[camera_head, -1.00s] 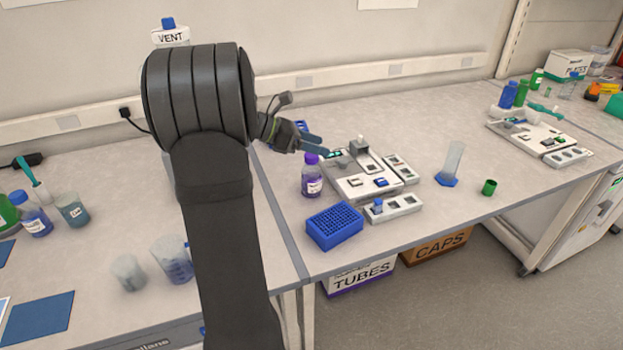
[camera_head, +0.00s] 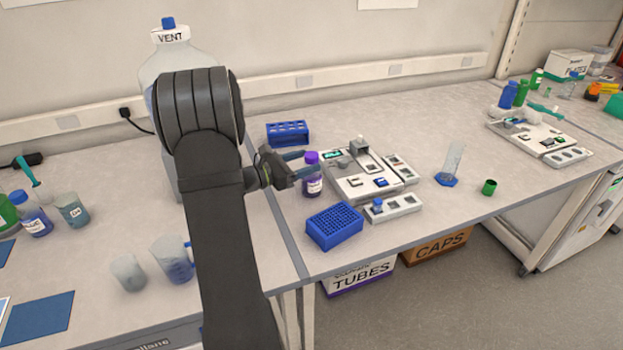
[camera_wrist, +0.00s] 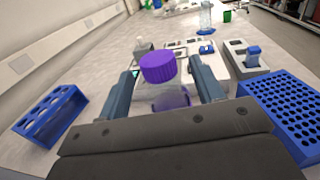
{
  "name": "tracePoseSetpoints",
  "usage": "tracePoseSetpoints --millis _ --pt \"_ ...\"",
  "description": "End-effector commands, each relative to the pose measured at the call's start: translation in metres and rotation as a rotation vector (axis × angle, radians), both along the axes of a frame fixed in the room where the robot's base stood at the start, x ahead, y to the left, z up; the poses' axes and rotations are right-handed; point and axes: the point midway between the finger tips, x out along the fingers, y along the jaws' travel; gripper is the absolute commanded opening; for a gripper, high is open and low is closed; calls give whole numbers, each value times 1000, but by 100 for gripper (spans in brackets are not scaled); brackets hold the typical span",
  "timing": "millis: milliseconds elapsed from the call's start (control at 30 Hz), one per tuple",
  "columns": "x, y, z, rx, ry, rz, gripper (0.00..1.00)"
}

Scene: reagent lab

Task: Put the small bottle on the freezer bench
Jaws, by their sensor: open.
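The small bottle (camera_head: 312,177) has a purple cap and a white label and stands upright on the middle bench. In the wrist view its purple cap (camera_wrist: 158,68) and clear body show between my two fingers, its lower part hidden by my gripper's body. My gripper (camera_head: 300,167) is open, with one finger on each side of the bottle; I cannot tell whether either touches it. The far bench (camera_head: 606,140) at the right stands over a white cabinet with a small display; I cannot tell for sure that it is the freezer bench.
A blue tube rack (camera_head: 287,133) stands behind my gripper, and a blue tip rack (camera_head: 335,226) in front of the bottle. A white instrument tray (camera_head: 345,190) is close on the right. A clear cylinder (camera_head: 452,160) and green cup (camera_head: 489,187) stand further right.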

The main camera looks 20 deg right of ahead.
Motion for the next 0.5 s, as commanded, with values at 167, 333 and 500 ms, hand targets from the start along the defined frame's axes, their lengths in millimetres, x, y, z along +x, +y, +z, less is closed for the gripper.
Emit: tracePoseSetpoints --millis 167,333,500 --pt "4 -31 0 0 0 -3 61" --pt "6 -42 0 0 1 -1 61" --pt "6 -42 0 0 1 0 61"
